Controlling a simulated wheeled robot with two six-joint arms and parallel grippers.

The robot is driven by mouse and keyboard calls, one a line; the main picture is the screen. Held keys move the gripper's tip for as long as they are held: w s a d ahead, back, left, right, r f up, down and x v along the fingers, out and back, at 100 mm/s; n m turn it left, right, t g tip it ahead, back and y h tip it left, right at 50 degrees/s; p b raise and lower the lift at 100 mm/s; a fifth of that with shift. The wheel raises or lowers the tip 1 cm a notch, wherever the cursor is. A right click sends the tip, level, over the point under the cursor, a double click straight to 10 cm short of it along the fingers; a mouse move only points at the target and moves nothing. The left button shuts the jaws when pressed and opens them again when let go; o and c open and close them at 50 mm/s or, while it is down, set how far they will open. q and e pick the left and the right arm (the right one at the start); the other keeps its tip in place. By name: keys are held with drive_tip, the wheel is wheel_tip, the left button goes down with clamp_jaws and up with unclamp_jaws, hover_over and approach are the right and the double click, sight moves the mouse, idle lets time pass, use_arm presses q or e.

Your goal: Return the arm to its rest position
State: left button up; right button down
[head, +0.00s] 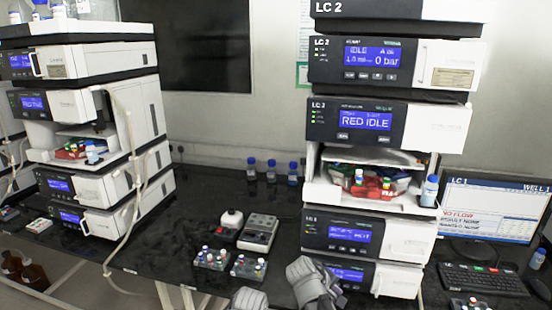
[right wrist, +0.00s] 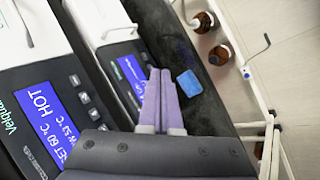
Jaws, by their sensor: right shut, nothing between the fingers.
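My right gripper (head: 314,282) is low in the middle of the head view, in front of the right instrument stack. In the right wrist view its two lavender fingers (right wrist: 161,75) lie together, shut with nothing between them. They point past instrument fronts, one with a blue display (right wrist: 45,125) reading HOT. In the head view a grey rounded part of my own arm (head: 250,298) shows at the bottom edge. I cannot make out my left gripper's fingers.
The right LC 2 stack (head: 365,120) and the left stack (head: 100,105) stand on the black bench. Vial racks (head: 210,259), a grey device (head: 258,233) and blue-capped bottles (head: 271,172) stand between them. A monitor (head: 492,207) and keyboard (head: 483,280) are at right. Brown bottles (right wrist: 221,53) stand below the bench.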

drive_tip(key=s+a+f+m+g+y, duration=0.1)
drive_tip(key=s+f+m+g+y, duration=0.15)
drive_tip(key=s, duration=0.25)
drive_tip(key=s+a+f+m+g+y, duration=0.1)
drive_tip(key=s+a+f+m+y, duration=0.1)
drive_tip(key=s+f+m+y, duration=0.3)
drive_tip(key=s+a+r+n+g+h, duration=0.1)
drive_tip(key=s+a+n, duration=0.4)
drive_tip(key=a, duration=0.6)
drive_tip(key=shift+s+r+h, duration=0.55)
drive_tip(key=shift+s+r, duration=0.25)
drive_tip(key=shift+s, duration=0.2)
drive_tip(key=shift+d+n, duration=0.1)
drive_tip(key=shift+n, duration=0.15)
